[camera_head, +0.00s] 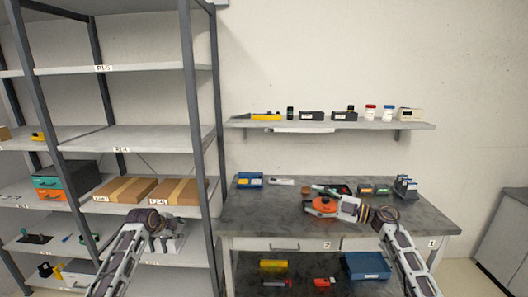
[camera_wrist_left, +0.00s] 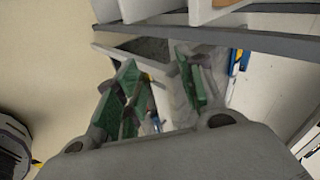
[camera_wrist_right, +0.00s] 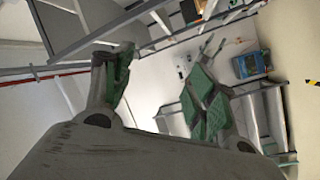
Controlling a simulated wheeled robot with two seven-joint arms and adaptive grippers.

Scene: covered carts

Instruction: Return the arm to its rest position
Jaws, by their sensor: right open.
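My left arm comes in from the lower left of the head view, and its gripper (camera_head: 172,238) is in front of the lower shelves of the grey rack. In the left wrist view the green-padded fingers of this gripper (camera_wrist_left: 160,88) stand apart with nothing seen held between them. My right arm comes in from the lower right, and its gripper (camera_head: 318,200) is over the worktable. In the right wrist view its green-padded fingers (camera_wrist_right: 160,85) are spread wide and empty. An orange round object (camera_head: 322,206) shows at the right gripper, partly hidden by it; I cannot tell its exact distance.
The dark-topped worktable (camera_head: 255,215) carries a blue bin (camera_head: 250,180) and several small items along its back. A wall shelf (camera_head: 390,126) holds small items above it. The rack (camera_head: 105,138) with boxes (camera_head: 135,189) stands left. A blue crate (camera_head: 366,266) is under the table.

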